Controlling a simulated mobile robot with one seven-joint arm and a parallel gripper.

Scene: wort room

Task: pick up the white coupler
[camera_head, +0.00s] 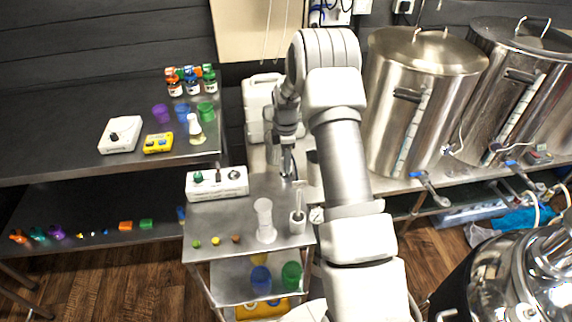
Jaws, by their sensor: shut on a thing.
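My gripper (289,172) points down over the back part of the small steel cart, with my arm reaching in from the lower right. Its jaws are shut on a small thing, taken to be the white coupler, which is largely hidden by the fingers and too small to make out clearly.
The steel cart (215,220) holds a white box with knobs (217,184), a white cylinder (265,222), a small holder (297,222) and small coloured balls. A dark bench (60,120) is at left with bottles and cups. Large steel kettles (418,100) stand at right.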

